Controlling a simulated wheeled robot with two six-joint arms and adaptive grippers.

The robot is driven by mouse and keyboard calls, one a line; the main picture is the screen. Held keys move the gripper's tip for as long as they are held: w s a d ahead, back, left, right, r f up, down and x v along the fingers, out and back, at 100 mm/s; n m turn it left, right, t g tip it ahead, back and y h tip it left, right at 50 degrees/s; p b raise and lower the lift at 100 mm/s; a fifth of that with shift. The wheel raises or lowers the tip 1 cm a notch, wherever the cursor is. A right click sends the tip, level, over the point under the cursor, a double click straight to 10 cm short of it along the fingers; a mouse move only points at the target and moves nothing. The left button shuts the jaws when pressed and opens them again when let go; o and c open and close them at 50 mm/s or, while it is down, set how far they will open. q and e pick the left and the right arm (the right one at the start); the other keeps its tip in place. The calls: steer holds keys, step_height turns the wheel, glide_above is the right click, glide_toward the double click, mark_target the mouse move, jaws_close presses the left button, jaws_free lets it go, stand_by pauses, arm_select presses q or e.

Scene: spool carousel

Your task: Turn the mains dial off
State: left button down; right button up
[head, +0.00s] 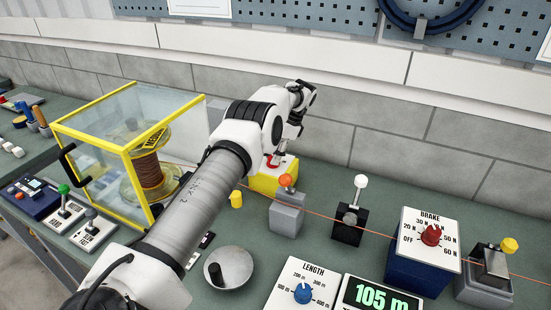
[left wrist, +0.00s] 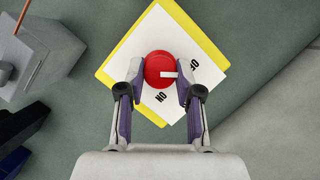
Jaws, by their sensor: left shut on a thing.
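The mains dial is a red round knob (left wrist: 155,62) with a white pointer bar, on a white plate (left wrist: 150,35) with ON and OFF lettering. The plate sits on a yellow box (head: 262,184), beyond my left arm in the head view. In the left wrist view my left gripper (left wrist: 160,78) has one finger on each side of the knob and is shut on it. The pointer bar points right, towards the OFF lettering, which is partly hidden by a finger. The ON lettering is below the knob. My right gripper is not in view.
A grey box with an orange-knobbed lever (head: 286,215) stands right of the yellow box, with an orange line running past. A black lever switch (head: 350,222) and the blue brake box (head: 418,270) are further right. A yellow-framed clear case (head: 128,160) stands left.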

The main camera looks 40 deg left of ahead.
arm_select(q)
steer(key=shift+s+f+n, duration=0.15)
steer(key=shift+f+n, duration=0.1)
steer(key=shift+n, duration=0.35)
steer(key=c, duration=0.8)
jaws_free()
steer(key=shift+a+r, duration=0.1)
steer(key=shift+r, duration=0.05)
step_height(320, 180, up, 10)
steer(key=shift+f, duration=0.1)
